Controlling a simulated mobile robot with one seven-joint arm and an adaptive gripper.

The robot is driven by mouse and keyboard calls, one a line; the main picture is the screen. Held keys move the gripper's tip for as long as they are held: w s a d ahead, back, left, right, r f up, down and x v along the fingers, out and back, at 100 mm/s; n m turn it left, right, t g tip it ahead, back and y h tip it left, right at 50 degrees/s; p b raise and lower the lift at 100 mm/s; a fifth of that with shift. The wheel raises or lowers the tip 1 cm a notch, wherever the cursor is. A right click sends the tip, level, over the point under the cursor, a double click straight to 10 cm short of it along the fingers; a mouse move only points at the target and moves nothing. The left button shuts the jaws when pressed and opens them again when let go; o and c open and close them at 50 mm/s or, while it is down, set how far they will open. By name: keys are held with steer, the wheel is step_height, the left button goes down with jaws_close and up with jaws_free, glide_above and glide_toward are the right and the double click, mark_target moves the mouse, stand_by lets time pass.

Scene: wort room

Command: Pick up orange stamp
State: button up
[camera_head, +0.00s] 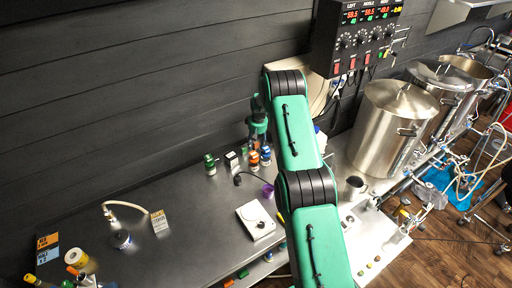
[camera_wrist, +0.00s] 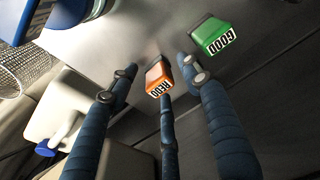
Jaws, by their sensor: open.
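In the wrist view the orange stamp (camera_wrist: 158,76), a small block with dark lettering on a white face, lies ahead of my gripper (camera_wrist: 165,82). It shows between the two outer dark blue fingers, just beyond the tip of the middle finger. The fingers are spread and hold nothing. I cannot tell from this view whether the middle finger touches the stamp. A green stamp (camera_wrist: 213,36) with a similar lettered face lies up and to the right, beyond the right finger. In the head view my arm hides part of the bench, and I cannot identify the orange stamp there.
A blue-and-white round item (camera_wrist: 62,14) and a pale block (camera_wrist: 62,108) are left of the fingers. Steel kettles (camera_head: 392,125) stand at right.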

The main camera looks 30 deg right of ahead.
mark_target(256, 142)
stand_by(0.3)
jaws_close()
stand_by(0.4)
steer(key=shift+r+b, duration=0.4)
steer(key=shift+r, duration=4.6)
